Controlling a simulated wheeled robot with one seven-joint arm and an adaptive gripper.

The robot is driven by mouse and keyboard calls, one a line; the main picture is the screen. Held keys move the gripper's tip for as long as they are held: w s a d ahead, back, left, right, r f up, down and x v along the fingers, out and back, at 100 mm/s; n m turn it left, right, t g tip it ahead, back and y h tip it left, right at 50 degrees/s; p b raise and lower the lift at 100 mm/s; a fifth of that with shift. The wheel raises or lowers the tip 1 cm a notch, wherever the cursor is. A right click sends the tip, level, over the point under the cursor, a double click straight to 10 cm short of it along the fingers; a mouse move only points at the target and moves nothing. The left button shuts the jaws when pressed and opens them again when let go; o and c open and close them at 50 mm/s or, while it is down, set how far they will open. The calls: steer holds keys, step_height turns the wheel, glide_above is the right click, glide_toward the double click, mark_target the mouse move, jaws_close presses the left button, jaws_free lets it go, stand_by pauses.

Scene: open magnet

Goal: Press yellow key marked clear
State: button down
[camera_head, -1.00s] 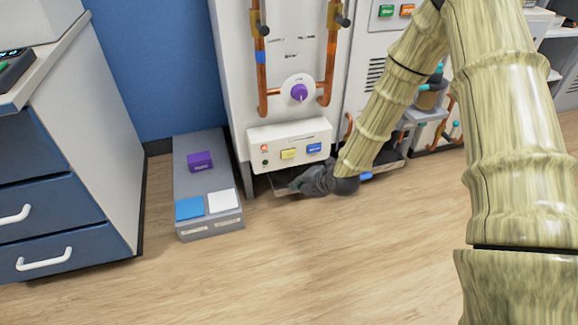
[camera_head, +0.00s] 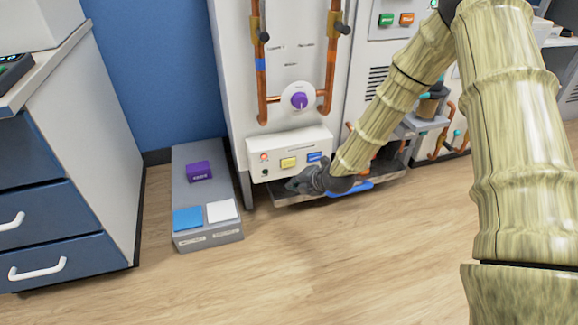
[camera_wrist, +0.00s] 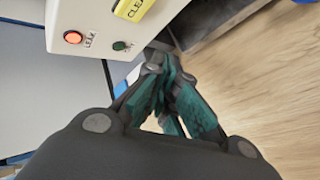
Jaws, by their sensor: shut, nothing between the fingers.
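The yellow key (camera_head: 289,162) sits on a white control box (camera_head: 262,155) low on the front of the tall white cabinet. In the wrist view the yellow key (camera_wrist: 133,8) shows at the top edge, partly cut off, with "CLEA" readable. My gripper (camera_head: 292,184) is just below the box's lower edge in the head view, under the yellow key and apart from it. In the wrist view my gripper (camera_wrist: 160,66) has its fingers together and empty, close to the box's lower edge. Whether the fingertips touch the box cannot be told.
A blue key (camera_head: 315,156) is right of the yellow one. A lit red lamp (camera_wrist: 73,37) marked LEAK and a dark green one (camera_wrist: 119,45) are left of it. Copper pipes and a purple knob (camera_head: 299,101) are above. A grey floor unit (camera_head: 207,240) stands left. Open floor lies in front.

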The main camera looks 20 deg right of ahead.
mark_target(288, 163)
steer(key=shift+w+a, duration=0.1)
steer(key=shift+w, duration=2.6)
steer(key=shift+w, duration=0.15)
steer(key=shift+w, duration=0.25)
steer(key=shift+w, duration=0.45)
stand_by(0.4)
steer(key=shift+s+p, duration=0.15)
steer(key=shift+p, duration=0.15)
steer(key=shift+s+p, duration=0.4)
steer(key=shift+s, duration=0.3)
